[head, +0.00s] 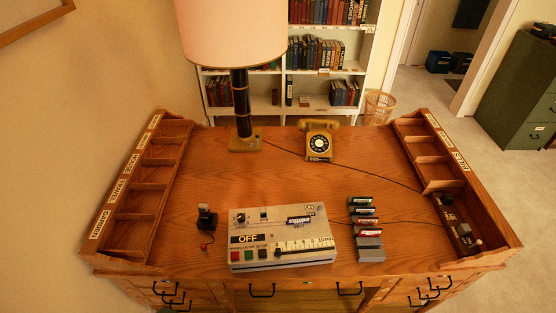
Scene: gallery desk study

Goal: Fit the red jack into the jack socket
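A small red piece (205,246), which looks like the red jack, lies on the desk just left of the console. It sits at the front of a small dark stand (207,218) and is too small to see in detail. The pale console (282,262) stands at the front middle of the desk, with a dial, an OFF label, coloured buttons and a slider scale. I cannot make out the jack socket at this size. Neither of my grippers is in view.
A lamp (240,110) and a yellow telephone (318,142) stand at the back. Compartment trays line the left (139,202) and right (428,160) edges. The middle of the desk (225,180) is clear.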

